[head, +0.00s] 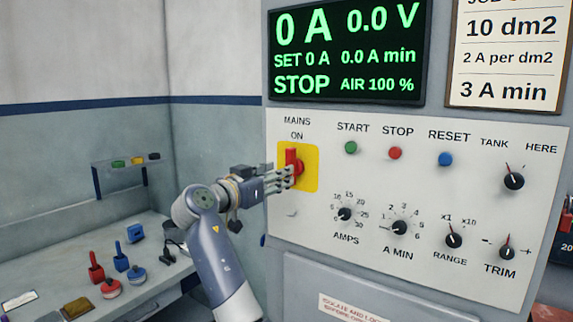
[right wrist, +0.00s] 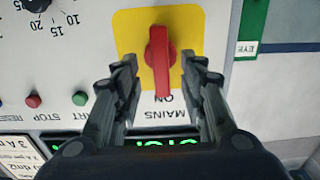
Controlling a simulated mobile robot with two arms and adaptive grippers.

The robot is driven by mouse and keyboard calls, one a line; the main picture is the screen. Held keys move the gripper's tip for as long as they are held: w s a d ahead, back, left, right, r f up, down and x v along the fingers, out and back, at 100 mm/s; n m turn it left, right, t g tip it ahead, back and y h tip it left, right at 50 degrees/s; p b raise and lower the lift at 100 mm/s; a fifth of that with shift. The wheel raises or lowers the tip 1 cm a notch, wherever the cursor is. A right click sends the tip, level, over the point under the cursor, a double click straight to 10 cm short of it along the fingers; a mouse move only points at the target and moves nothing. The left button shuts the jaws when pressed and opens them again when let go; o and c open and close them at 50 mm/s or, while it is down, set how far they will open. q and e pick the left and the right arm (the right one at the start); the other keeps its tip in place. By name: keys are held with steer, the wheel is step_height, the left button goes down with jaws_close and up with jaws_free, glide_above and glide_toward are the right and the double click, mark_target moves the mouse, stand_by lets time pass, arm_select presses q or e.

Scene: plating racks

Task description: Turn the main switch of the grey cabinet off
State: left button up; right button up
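The main switch is a red handle (head: 291,158) on a yellow plate (head: 312,168) on the grey cabinet (head: 400,285), under the label MAINS ON. The handle stands upright, pointing at ON. In the right wrist view, which is upside down, the red handle (right wrist: 161,62) points down at ON on its yellow plate (right wrist: 128,28). My right gripper (head: 287,177) is at the switch. In the right wrist view its fingers (right wrist: 161,72) are open, one on each side of the handle, with visible gaps. My left gripper is not in view.
The panel has green start (head: 351,147), red stop (head: 395,153) and blue reset (head: 445,159) buttons, and several black knobs. The display (head: 346,52) reads 0 A, 0.0 V, STOP. A bench (head: 60,270) with red and blue items stands at left.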

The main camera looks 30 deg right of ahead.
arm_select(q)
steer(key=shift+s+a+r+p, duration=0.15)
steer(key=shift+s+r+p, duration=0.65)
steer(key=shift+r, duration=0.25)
arm_select(e)
steer(key=x, duration=0.5)
jaws_close()
